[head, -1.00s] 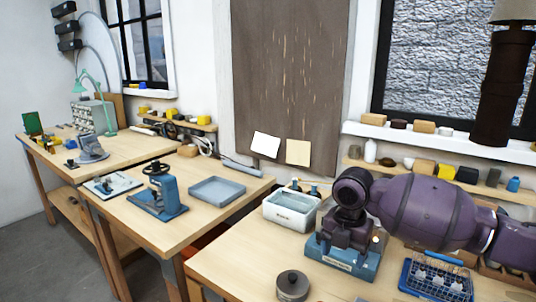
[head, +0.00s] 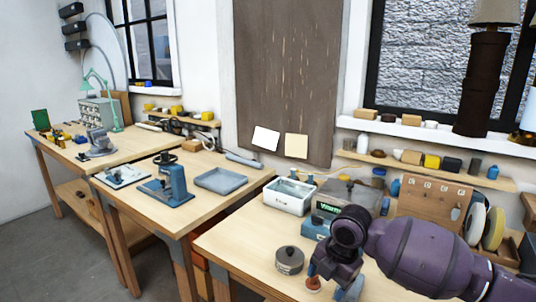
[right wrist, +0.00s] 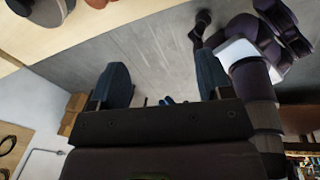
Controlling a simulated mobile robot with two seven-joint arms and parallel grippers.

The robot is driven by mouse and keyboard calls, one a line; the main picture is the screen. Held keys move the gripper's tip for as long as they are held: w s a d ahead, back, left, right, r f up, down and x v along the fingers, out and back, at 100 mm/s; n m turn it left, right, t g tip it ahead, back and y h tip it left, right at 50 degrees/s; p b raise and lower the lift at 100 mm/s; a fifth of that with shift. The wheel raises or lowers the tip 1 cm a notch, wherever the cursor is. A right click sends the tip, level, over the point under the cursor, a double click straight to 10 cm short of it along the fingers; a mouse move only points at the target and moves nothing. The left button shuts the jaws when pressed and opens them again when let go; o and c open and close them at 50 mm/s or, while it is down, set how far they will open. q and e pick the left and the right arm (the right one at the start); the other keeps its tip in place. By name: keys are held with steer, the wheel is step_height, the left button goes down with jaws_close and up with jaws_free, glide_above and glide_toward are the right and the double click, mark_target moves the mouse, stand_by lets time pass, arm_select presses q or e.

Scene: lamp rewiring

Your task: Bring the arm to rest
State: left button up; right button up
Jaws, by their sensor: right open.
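My right gripper (head: 332,288) hangs low at the near edge of the right-hand workbench (head: 232,249) in the head view, at the end of my purple arm. In the right wrist view the blue fingers of the right gripper (right wrist: 161,88) stand wide apart with nothing between them, and grey floor (right wrist: 155,50) shows beyond. The fingertips are partly cut off or hidden in the head view. My left gripper is not in view.
A round grey pot (head: 289,260) stands just left of my right gripper. Behind are a white bin (head: 289,197) and a wooden tool board (head: 432,200). The middle bench holds a blue press (head: 168,185) and a shallow tray (head: 220,181). The bench's front left is clear.

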steer(key=s+a+f+m+t+y, duration=0.2)
steer(key=s+f+m+t+y, duration=0.35)
steer(key=f+m, duration=0.75)
steer(key=s+d+f+m+t+h, duration=0.2)
steer(key=s+d+f+m+h, duration=0.1)
steer(key=s+d+m, duration=0.3)
steer(key=s+d+f+m+t+h, duration=0.3)
steer(key=s+d+m, duration=0.3)
steer(key=s+d, duration=0.4)
steer(key=s+f+h, duration=0.1)
steer(key=s, duration=0.3)
steer(key=shift+f+m+h, duration=0.15)
steer(key=shift+m+h, duration=0.15)
steer(key=shift+h, duration=0.05)
